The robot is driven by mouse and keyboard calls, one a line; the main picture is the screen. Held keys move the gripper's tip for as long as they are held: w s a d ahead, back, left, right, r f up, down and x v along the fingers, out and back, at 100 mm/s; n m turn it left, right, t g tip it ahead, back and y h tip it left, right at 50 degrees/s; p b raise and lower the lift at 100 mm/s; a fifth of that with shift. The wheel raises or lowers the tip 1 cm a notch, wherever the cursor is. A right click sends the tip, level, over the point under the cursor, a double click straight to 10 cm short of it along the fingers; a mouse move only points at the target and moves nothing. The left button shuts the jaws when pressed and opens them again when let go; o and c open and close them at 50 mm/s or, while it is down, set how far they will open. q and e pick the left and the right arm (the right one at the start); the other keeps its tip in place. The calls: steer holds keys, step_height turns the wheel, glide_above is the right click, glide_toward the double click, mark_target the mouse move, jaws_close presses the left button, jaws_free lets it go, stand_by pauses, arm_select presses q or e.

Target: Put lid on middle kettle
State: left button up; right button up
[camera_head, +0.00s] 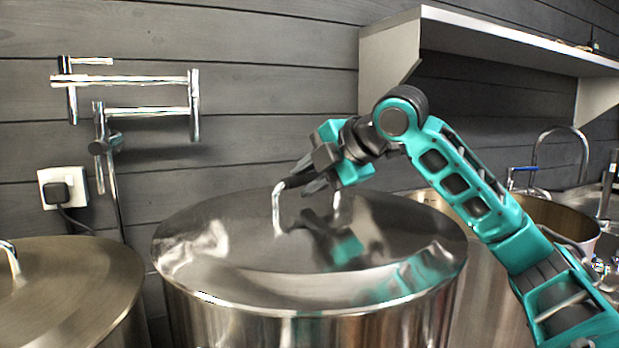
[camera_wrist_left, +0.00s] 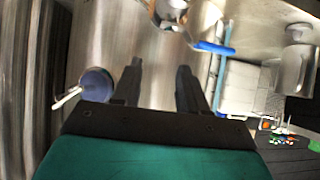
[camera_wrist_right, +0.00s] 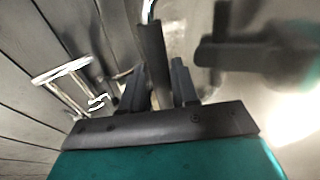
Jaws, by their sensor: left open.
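The shiny steel lid (camera_head: 250,235) lies flat over the middle kettle (camera_head: 320,325), its rim close around the kettle's top; I cannot tell whether a thin gap remains. Its arched handle (camera_head: 276,212) stands up near the lid's middle. My right gripper (camera_head: 290,186) is at the top of this handle, its fingers close together and seemingly shut on it. In the right wrist view the fingers (camera_wrist_right: 160,80) sit at the dark handle bar (camera_wrist_right: 151,45). My left gripper (camera_wrist_left: 159,66) is open and empty, seen only in its own wrist view.
A lidded kettle (camera_head: 60,290) stands at the left, and an open kettle (camera_head: 550,215) at the right behind my arm. A folding wall tap (camera_head: 150,110), a socket with a plug (camera_head: 62,188) and a shelf (camera_head: 510,45) are on the wall. A sink tap (camera_head: 560,130) is far right.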

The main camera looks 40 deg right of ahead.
steer(key=o, duration=0.5)
steer(key=shift+r, duration=0.15)
steer(key=shift+c, duration=0.2)
steer(key=shift+o, duration=0.2)
steer(key=shift+f, duration=0.3)
steer(key=b+v, duration=0.1)
steer(key=v, duration=1.2)
steer(key=shift+r, duration=0.2)
